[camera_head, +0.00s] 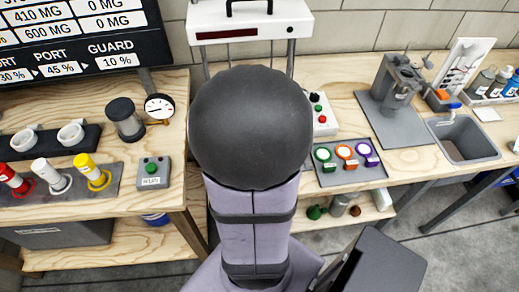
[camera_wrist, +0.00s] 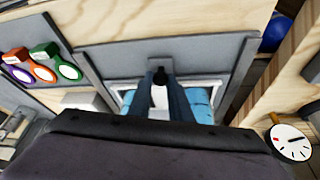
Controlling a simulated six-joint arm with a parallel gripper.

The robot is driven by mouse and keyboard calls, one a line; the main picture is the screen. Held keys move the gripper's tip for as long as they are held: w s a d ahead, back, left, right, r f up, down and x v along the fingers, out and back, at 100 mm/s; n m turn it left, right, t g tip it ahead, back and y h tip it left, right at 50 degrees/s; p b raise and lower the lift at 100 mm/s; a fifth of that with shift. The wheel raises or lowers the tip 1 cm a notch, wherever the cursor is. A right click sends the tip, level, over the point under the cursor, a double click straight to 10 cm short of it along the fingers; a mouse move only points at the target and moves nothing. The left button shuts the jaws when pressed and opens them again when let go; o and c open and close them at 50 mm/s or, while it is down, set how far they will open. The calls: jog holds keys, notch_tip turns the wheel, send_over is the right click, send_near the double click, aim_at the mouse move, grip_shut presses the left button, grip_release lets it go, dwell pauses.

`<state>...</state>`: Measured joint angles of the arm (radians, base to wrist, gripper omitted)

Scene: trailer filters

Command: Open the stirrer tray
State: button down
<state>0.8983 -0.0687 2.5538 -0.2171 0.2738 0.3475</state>
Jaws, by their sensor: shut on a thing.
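In the wrist view my gripper (camera_wrist: 160,84) has its two dark fingers close together on a small dark knob-like handle (camera_wrist: 159,73). The handle is at the middle of a white-edged tray, which I take for the stirrer tray (camera_wrist: 118,84). Light blue contents (camera_wrist: 201,103) show on both sides of the fingers. A grey panel (camera_wrist: 155,48) lies just beyond the tray. The gripper body hides the near part of the tray, so how far it is open cannot be told. In the head view my arm hides the gripper and the tray.
A pressure gauge (camera_head: 159,107) and a button box (camera_head: 152,172) stand on the left bench. A white handled unit (camera_head: 250,22) stands behind.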

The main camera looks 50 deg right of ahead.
jog(key=shift+d+r, duration=0.1)
jog(key=shift+r, duration=0.05)
jog(key=c, duration=1.6)
grip_release()
jog(key=p+v, duration=0.1)
jog(key=v, duration=0.6)
jog(key=shift+r+p, duration=0.1)
jog(key=shift+p, duration=0.3)
